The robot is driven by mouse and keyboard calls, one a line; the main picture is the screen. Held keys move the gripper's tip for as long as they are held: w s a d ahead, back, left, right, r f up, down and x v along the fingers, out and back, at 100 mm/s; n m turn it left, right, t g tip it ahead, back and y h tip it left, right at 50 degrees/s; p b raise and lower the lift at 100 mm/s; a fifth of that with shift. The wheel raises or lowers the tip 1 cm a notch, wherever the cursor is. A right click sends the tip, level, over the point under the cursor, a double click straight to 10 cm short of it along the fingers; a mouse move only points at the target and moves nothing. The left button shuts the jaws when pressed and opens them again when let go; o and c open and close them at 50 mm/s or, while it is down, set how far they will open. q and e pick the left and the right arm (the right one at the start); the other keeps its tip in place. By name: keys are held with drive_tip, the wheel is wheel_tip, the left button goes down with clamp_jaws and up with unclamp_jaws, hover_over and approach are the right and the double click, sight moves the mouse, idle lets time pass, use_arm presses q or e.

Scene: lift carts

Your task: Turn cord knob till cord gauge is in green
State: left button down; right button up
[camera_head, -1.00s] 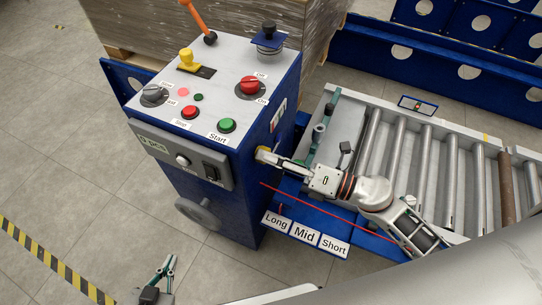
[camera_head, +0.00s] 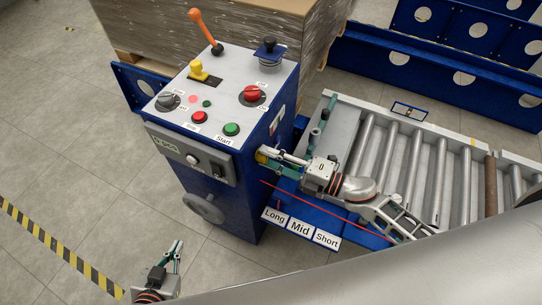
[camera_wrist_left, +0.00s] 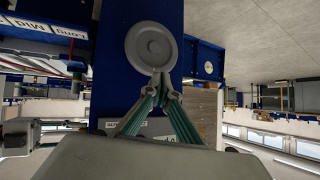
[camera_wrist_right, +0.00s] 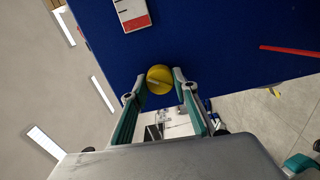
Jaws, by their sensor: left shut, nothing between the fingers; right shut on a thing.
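The yellow cord knob (camera_wrist_right: 160,79) sits on the blue side wall of the control cabinet. My right gripper (camera_wrist_right: 158,84) is shut on it, one finger on each side. In the head view my right gripper (camera_head: 268,157) reaches the knob from the right and partly hides it. The cord gauge (camera_wrist_right: 132,12) is a white plate with dark marks and a red block; the picture's top edge cuts it off. In the head view the gauge (camera_head: 277,121) is too small to read. My left gripper (camera_head: 177,246) is shut and empty in front of the cabinet, low in view.
The cabinet top (camera_head: 225,97) carries buttons, dials and an orange lever (camera_head: 205,31). A grey round wheel (camera_wrist_left: 151,53) on the cabinet front is just beyond my left fingertips. A red cord (camera_head: 315,208) runs past the Long, Mid and Short labels (camera_head: 300,228). A roller conveyor (camera_head: 420,165) stands right.

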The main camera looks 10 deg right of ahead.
drive_tip(key=shift+m+p, duration=0.7)
drive_tip(key=shift+m, duration=0.5)
drive_tip(key=o, duration=1.1)
drive_tip(key=shift+d, duration=0.1)
drive_tip(key=v, duration=1.2)
